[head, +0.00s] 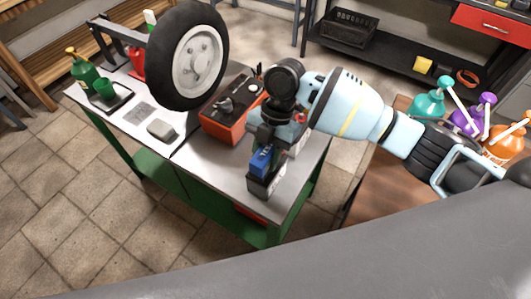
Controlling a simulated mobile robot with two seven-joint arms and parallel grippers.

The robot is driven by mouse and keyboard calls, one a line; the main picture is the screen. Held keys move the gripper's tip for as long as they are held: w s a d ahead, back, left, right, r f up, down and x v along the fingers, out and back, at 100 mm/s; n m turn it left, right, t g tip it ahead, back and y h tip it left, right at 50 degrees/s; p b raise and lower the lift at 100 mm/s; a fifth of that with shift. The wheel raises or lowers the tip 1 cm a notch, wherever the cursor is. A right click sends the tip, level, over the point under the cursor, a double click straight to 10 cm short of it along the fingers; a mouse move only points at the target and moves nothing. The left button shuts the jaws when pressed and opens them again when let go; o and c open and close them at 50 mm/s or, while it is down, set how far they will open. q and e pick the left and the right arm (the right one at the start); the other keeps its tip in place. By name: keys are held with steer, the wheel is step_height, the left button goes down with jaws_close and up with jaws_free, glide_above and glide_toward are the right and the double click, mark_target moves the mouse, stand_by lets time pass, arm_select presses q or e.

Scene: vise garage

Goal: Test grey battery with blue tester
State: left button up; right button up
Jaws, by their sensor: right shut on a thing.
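My right gripper (266,143) reaches in from the right over the green workbench (220,170) and points down. It is shut on the blue tester (262,160). Directly below the tester is a dark grey block (265,186), which looks like the grey battery, near the bench's front right end. The tester overlaps the block's top in the head view; I cannot tell whether they touch. My left gripper is not in view.
A large wheel (188,55) rises over the bench's back. Spray bottles (428,104) stand at right.

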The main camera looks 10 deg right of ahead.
steer(key=shift+f, duration=0.15)
stand_by(0.3)
steer(key=shift+f, duration=0.15)
stand_by(0.4)
stand_by(0.8)
stand_by(0.5)
steer(key=o, duration=1.7)
